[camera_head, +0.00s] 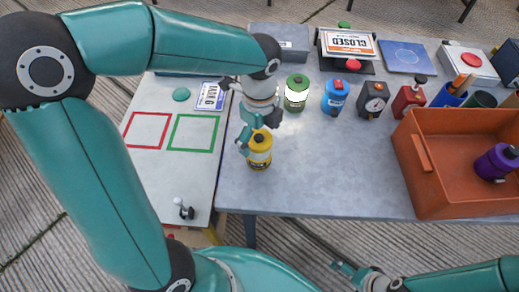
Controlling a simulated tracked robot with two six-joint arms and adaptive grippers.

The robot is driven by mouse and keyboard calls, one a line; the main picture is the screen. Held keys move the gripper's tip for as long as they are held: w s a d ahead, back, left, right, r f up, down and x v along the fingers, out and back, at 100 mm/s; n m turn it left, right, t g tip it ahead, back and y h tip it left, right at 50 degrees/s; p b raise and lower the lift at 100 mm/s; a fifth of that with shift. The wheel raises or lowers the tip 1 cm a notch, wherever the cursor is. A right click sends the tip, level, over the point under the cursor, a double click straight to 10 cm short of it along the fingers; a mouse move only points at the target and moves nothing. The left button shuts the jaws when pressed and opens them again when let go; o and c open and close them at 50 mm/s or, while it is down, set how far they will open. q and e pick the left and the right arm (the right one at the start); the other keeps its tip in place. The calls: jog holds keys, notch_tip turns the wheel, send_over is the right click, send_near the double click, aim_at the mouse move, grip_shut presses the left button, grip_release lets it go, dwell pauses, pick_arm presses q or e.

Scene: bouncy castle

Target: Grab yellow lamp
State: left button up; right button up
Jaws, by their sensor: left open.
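The yellow lamp (259,158) is a small yellow cylinder with a dark top, standing upright near the front left of the grey table (330,180). My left gripper (250,138) reaches down from above and is open at the lamp's top, with one teal finger at its left side. The gripper hides part of the lamp's top; whether they touch I cannot tell. My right gripper (345,269) is low in the view, in front of the table and away from the lamp; its jaws are too small to judge.
A green canister (297,93), a blue canister (335,97), a gauge box (372,100) and a red box (408,101) stand behind the lamp. An orange crate (432,183) holding a purple lamp (495,163) is at right. A white board (150,165) adjoins at left. The table's front middle is clear.

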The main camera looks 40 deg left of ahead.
pick_arm(q)
jog(key=shift+a+f, duration=0.15)
jog(key=shift+f, duration=2.55)
jog(key=shift+c, duration=0.4)
jog(key=shift+w, duration=0.1)
jog(key=c, duration=1.5)
jog(key=shift+r, duration=0.1)
